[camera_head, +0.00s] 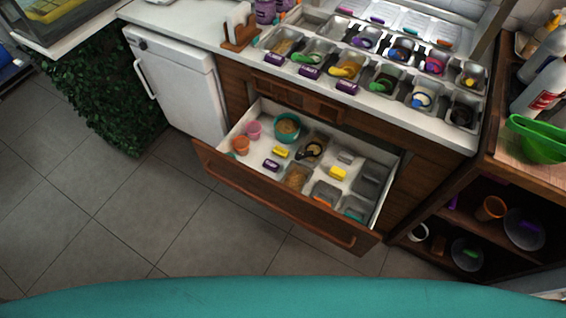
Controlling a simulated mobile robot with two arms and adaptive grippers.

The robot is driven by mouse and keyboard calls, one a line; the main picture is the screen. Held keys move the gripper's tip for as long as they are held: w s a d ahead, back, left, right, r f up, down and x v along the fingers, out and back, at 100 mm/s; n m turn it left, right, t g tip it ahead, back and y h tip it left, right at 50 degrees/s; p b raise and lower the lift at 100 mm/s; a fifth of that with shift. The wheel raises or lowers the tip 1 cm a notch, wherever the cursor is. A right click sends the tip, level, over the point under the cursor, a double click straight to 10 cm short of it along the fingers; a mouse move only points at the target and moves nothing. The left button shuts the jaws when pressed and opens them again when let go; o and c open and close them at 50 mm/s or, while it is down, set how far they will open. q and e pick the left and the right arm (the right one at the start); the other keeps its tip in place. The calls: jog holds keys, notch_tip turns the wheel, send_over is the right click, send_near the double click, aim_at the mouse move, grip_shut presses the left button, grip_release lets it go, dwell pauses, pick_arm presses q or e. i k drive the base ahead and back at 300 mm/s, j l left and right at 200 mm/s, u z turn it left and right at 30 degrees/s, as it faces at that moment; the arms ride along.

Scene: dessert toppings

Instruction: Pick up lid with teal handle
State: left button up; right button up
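I cannot clearly pick out a lid with a teal handle. A small teal piece (355,214) shows at the front right corner of the open drawer (270,193), by a grey container; it is too small to tell if it is a handle. Another teal bit (231,155) lies at the drawer's left front. A teal round bowl (278,132) with tan contents stands at the back of the drawer. Neither of my grippers is in view.
The drawer also holds an orange cup (241,145), yellow and purple blocks and grey containers. Above it, the white counter (408,114) carries rows of metal topping bins. A white fridge (183,90) stands left; wooden shelves (462,221) stand right. The tiled floor in front is clear.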

aim_at(358, 210)
jog(key=z, duration=0.95)
jog(key=i+l+u, duration=0.1)
jog(key=l+u, duration=0.15)
jog(key=l, duration=0.25)
jog(key=l+u, duration=0.3)
jog(key=l, duration=0.15)
